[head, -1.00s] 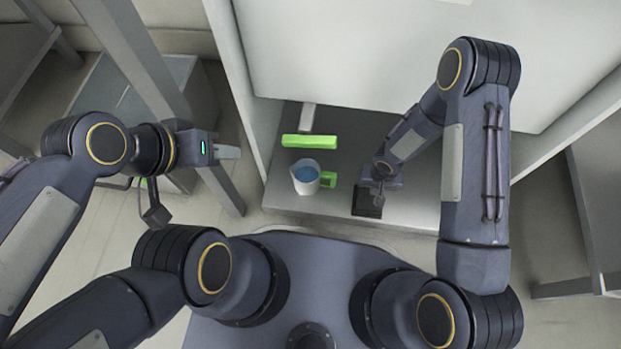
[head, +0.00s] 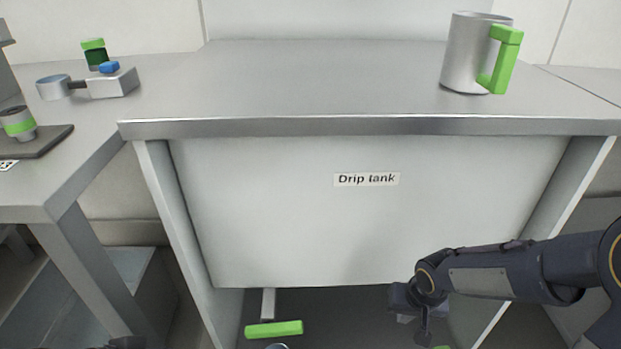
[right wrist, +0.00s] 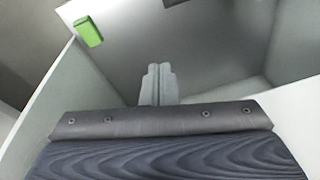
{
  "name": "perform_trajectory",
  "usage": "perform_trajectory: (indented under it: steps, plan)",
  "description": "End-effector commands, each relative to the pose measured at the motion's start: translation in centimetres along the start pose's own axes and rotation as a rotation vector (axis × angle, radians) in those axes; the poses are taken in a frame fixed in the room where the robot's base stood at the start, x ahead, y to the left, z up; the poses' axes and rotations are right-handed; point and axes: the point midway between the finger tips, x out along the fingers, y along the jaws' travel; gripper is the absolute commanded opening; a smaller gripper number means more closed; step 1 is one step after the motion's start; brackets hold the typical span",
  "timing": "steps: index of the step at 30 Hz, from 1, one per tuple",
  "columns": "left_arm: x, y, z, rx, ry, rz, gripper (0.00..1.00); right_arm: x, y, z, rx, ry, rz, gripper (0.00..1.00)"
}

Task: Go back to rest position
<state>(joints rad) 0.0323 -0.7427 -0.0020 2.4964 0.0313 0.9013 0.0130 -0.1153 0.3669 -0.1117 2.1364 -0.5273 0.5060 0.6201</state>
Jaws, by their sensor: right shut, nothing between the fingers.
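My right gripper (head: 404,314) is in the low opening under the white "Drip tank" panel (head: 365,225), at the lower right of the head view. In the right wrist view its two fingers (right wrist: 158,82) are pressed together with nothing between them. They touch no object that I can see.
A green bar handle (head: 273,329) is left of my right gripper; a green block (right wrist: 88,32) shows in the right wrist view. A cup rim (head: 277,346) peeks in below. A grey mug (head: 465,55) stands on the steel counter (head: 320,85). Side walls bound the opening.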

Motion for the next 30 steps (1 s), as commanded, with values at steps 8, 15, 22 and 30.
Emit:
perform_trajectory:
  steps: [8,15,22,30]
  plan:
    - [0.0,0.0,0.0,0.000,0.000,0.000,0.36,-11.2,2.6,5.0,0.047,0.103,-0.133,0.00]
    - [0.0,0.0,0.0,0.000,0.000,0.000,0.36,-15.5,2.6,9.9,0.023,0.177,-0.233,0.00]
    - [0.0,0.0,0.0,0.000,0.000,0.000,0.36,-17.4,2.0,13.1,-0.013,0.242,-0.299,0.00]
    - [-4.3,1.9,-2.2,0.000,0.001,0.000,0.36,-22.8,1.2,13.1,-0.028,0.257,-0.318,0.00]
